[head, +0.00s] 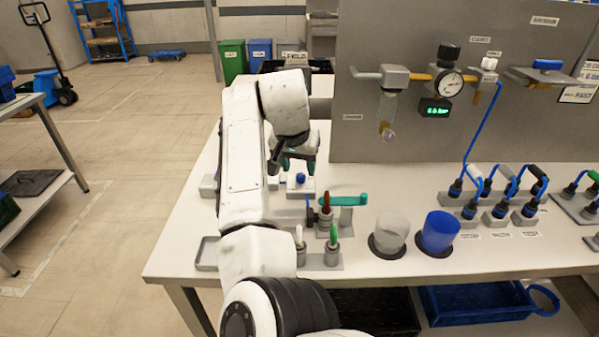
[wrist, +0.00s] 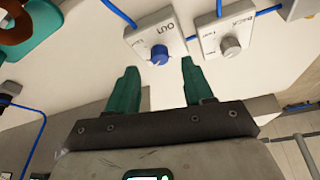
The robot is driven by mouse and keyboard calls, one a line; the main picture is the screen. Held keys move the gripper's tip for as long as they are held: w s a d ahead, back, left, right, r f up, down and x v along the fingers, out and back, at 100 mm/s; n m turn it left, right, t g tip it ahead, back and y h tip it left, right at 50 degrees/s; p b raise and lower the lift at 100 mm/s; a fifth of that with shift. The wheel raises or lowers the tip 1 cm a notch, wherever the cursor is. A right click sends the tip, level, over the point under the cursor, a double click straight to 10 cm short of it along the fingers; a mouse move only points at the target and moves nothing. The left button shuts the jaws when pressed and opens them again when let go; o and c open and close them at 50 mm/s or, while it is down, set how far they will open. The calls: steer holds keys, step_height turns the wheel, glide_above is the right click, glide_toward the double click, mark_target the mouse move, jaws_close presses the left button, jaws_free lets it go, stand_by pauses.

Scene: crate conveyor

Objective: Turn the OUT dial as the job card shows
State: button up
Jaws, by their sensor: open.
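The OUT dial is a blue knob (wrist: 160,55) on a light grey box marked OUT (wrist: 157,33) in the wrist view. The knob also shows in the head view (head: 300,178), just below my gripper (head: 293,157). In the wrist view my gripper (wrist: 159,66) is open, its teal fingers apart with the knob in line with the gap between them. I cannot tell how far the tips are from the knob. A white card with blue lettering that seems to read FAST (head: 577,95) is at the right of the panel; its smaller marks are unreadable.
The BACK dial, a grey knob (wrist: 231,47), sits on a similar box right beside the OUT box. Blue cables run near both. In the head view, a teal-handled part (head: 349,200), tool holders and a blue cup (head: 439,232) stand on the bench.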

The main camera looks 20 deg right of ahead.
mark_target(301, 176)
steer(key=shift+x, duration=1.7)
steer(key=shift+c, duration=0.5)
jaws_close()
